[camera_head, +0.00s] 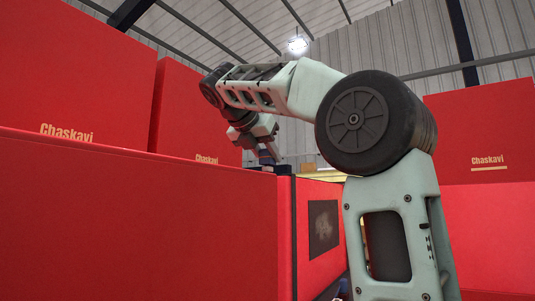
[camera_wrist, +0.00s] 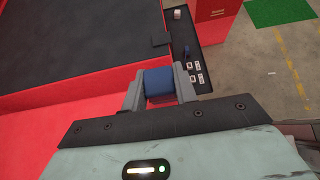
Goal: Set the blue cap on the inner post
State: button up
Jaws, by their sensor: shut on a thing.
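The blue cap (camera_wrist: 160,84) is between the two grey fingers of my gripper (camera_wrist: 159,76) in the wrist view. The fingers are shut on its two sides. In the head view my gripper (camera_head: 266,160) is small and far off, over the dark top edge of the red structure, with a bit of blue at its tip. In the wrist view the cap is above the red edge, in front of a dark panel. I cannot make out the inner post for certain in either view; the cap and fingers hide what lies below them.
Large red boxes marked "Chaskavi" (camera_head: 75,85) stand behind a long red wall (camera_head: 140,225). In the wrist view a dark strip (camera_wrist: 196,55) holds small white-marked items, right of the dark panel (camera_wrist: 85,45). Bare floor (camera_wrist: 270,75) and a green mat (camera_wrist: 283,10) lie further right.

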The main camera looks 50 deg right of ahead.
jog(key=shift+f+b, duration=0.5)
jog(key=shift+f, duration=0.45)
jog(key=o, duration=1)
jog(key=shift+a+r, duration=0.1)
jog(key=shift+r, duration=0.05)
jog(key=shift+p+v, duration=2.2)
jog(key=shift+v, duration=0.95)
jog(key=shift+s+a+r+p, duration=0.1)
jog(key=shift+a+r+p, duration=0.35)
jog(key=shift+a, duration=0.1)
